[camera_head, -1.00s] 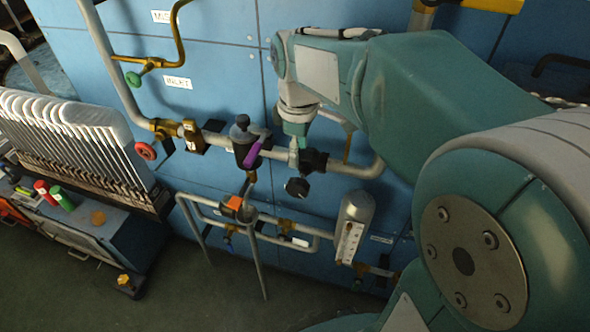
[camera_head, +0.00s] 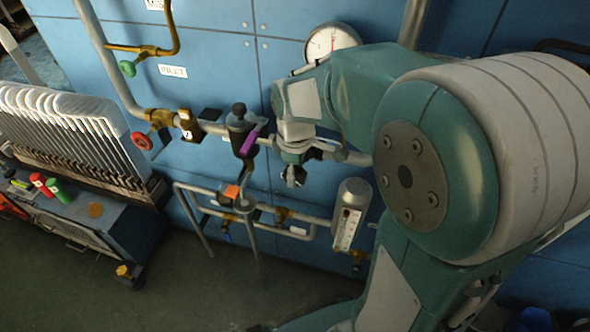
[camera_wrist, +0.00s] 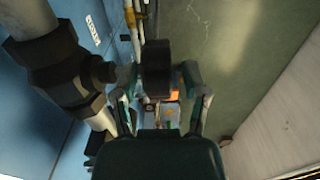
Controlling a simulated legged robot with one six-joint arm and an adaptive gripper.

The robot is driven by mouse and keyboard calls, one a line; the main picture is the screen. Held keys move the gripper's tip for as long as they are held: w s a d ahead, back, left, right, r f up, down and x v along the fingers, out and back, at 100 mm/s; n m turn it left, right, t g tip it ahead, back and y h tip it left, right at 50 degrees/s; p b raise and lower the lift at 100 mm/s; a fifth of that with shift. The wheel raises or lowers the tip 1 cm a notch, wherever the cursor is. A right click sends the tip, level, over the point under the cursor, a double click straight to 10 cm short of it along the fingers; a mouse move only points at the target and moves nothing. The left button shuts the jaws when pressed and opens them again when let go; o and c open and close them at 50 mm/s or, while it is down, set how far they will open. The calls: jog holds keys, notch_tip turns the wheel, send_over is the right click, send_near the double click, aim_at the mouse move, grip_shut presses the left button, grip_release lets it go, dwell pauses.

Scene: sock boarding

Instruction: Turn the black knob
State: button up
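The black knob (camera_wrist: 157,68) shows in the wrist view as a short dark cylinder on a stem from the black valve body (camera_wrist: 62,68). My gripper (camera_wrist: 160,76) is open, with one finger on each side of the knob. Gaps show between the fingers and the knob, so I see no clear contact. In the head view my gripper (camera_head: 293,178) points down at the pipe right of the purple-handled valve (camera_head: 243,128). There the knob is mostly hidden by the gripper and cannot be made out clearly.
A round gauge (camera_head: 331,41) sits above my wrist on the blue panel (camera_head: 215,75). A red handwheel (camera_head: 141,141) and a green one (camera_head: 127,68) are at left. A metal cylinder with a scale (camera_head: 350,215) stands below right. Lower pipes run under the valve.

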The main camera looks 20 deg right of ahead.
grip_shut()
jog(key=shift+d, duration=0.1)
jog(key=shift+s+t+y, duration=0.1)
jog(key=shift+t+y, duration=0.4)
jog(key=shift+y, duration=0.2)
jog(key=shift+o, duration=1.9)
grip_release()
jog(key=shift+d, duration=0.1)
